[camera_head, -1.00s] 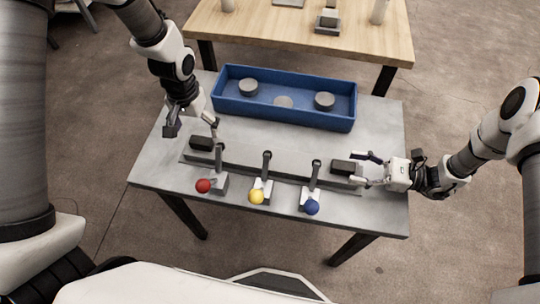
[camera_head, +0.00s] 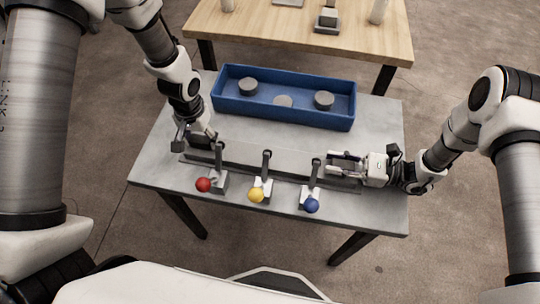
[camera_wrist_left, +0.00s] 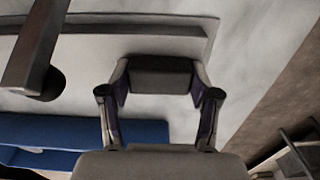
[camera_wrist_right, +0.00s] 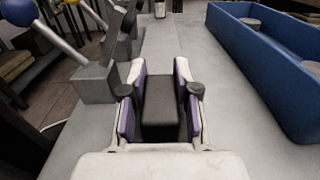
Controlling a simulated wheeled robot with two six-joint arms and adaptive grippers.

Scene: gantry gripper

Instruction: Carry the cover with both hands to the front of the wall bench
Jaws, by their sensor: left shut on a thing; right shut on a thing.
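The cover (camera_head: 240,154) is a long grey plate with a dark block at each end, lying along the grey table. My left gripper (camera_head: 203,142) is shut on its left block, shown between the fingers in the left wrist view (camera_wrist_left: 160,76). My right gripper (camera_head: 343,164) is shut on its right block, which shows between the fingers in the right wrist view (camera_wrist_right: 160,100). In the head view the fingers largely hide both blocks. The wall bench is probably the wooden table (camera_head: 265,33) at the back.
Three lever clamps with red (camera_head: 203,185), yellow (camera_head: 256,195) and blue (camera_head: 312,205) balls stand along the cover's front side. A blue tray (camera_head: 290,114) with three grey discs lies behind it. Blocks (camera_head: 327,22) and cylinders stand on the wooden table. Floor separates the tables.

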